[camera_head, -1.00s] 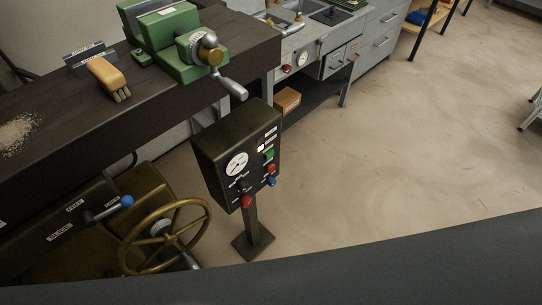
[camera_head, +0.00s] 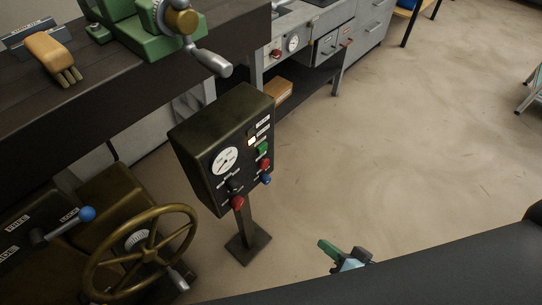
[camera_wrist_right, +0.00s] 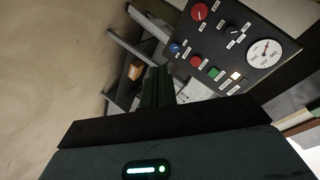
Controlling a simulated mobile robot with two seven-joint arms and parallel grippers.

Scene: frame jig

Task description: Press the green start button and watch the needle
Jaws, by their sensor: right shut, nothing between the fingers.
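A dark control box (camera_head: 190,150) stands on a post. The green start button (camera_head: 262,148) is on its front face, above a red button (camera_head: 264,164) and a blue one (camera_head: 266,180). The white dial (camera_head: 225,160) with the needle is left of them; the exact reading is too small to tell. My right gripper (camera_head: 325,246) is shut and empty, low and to the right of the box, apart from it. In the right wrist view its fingers (camera_wrist_right: 157,75) show in front, with the green button (camera_wrist_right: 213,72) and dial (camera_wrist_right: 265,52) up to the right. My left gripper is not in view.
A brass handwheel (camera_head: 140,250) and a blue-knobbed lever (camera_head: 86,214) are left of the box. Open floor (camera_head: 400,150) lies to the right.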

